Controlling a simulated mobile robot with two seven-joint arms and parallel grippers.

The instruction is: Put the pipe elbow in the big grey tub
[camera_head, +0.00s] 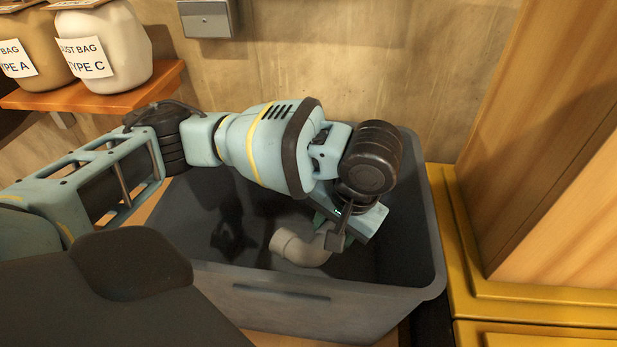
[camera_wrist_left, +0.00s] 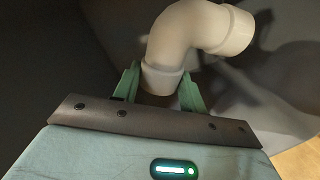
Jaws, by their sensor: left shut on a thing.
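The pipe elbow (camera_head: 297,248) is a pale grey bent tube with thicker collars at its ends. My left gripper (camera_head: 332,228) is shut on one end of it. The left wrist view shows the elbow (camera_wrist_left: 188,38) with its lower collar between the two green fingers (camera_wrist_left: 160,88), its other end pointing right. The big grey tub (camera_head: 290,300) is a deep open bin below my left arm. In the head view the elbow appears within the tub's opening, behind its front wall. I cannot tell whether it touches the tub's floor. My right gripper is not in view.
A yellow cabinet (camera_head: 530,308) with a wooden panel (camera_head: 545,140) stands close to the tub's right side. An orange shelf (camera_head: 100,94) at the upper left holds labelled jars (camera_head: 105,50). A grey box (camera_head: 208,18) is fixed to the back wall.

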